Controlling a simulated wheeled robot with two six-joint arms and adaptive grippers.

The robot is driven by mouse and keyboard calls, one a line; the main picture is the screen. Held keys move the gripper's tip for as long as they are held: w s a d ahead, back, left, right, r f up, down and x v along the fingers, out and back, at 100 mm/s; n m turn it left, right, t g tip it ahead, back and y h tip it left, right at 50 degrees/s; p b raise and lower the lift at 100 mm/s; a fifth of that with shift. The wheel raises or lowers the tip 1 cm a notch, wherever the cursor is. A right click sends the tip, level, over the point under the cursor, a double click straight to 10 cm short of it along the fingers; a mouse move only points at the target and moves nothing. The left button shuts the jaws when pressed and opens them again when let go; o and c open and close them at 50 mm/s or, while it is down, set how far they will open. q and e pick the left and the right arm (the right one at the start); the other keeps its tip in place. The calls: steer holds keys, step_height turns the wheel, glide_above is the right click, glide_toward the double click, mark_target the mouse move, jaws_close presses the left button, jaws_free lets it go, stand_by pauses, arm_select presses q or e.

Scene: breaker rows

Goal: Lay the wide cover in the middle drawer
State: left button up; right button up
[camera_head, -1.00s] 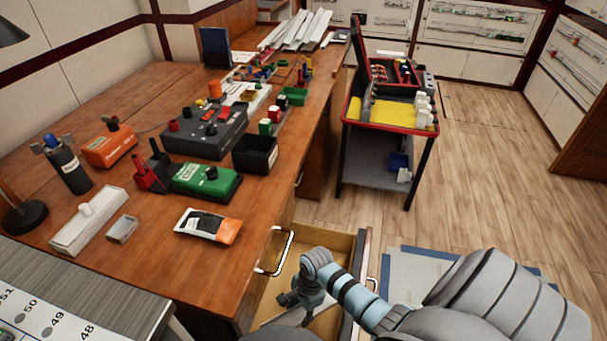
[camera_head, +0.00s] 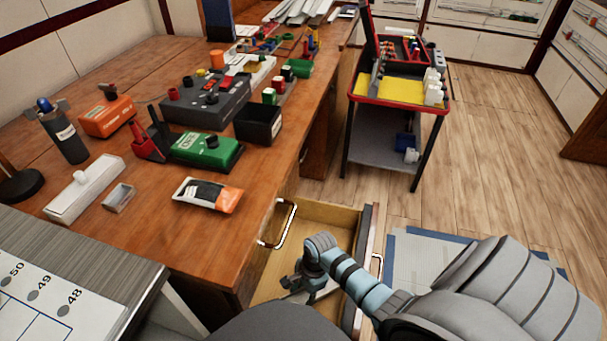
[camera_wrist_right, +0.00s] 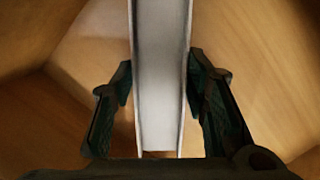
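The wide cover (camera_wrist_right: 162,80) is a long pale grey channel with raised side edges. In the right wrist view it runs from the top edge down between the fingers of my right gripper (camera_wrist_right: 162,85). Both fingers lie against its sides. In the head view my right gripper (camera_head: 306,282) points down inside an open wooden drawer (camera_head: 338,212), with part of the pale cover (camera_head: 328,289) beside it. My arm and a dark rounded shape hide the drawer's near part. I cannot tell whether the cover touches the drawer floor. My left gripper is out of view.
The wooden bench (camera_head: 150,235) carries several devices and an orange-white packet (camera_head: 207,194). A red-rimmed cart (camera_head: 398,105) stands beyond. Floor right of the cart is clear.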

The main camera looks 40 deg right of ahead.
mark_target(306, 297)
steer(key=o, duration=0.4)
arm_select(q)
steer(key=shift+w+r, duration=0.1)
arm_select(e)
steer(key=shift+r, duration=0.1)
steer(key=r+p, duration=0.2)
steer(key=r, duration=0.1)
steer(key=r+p, duration=0.1)
steer(key=shift+d+r, duration=0.3)
steer(key=shift+r, duration=0.1)
arm_select(q)
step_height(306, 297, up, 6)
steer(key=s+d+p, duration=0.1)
steer(key=p, duration=0.2)
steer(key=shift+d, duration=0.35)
arm_select(e)
step_height(306, 297, up, 8)
steer(key=d, duration=0.1)
steer(key=shift+s+d, duration=0.2)
steer(key=shift+d, duration=0.1)
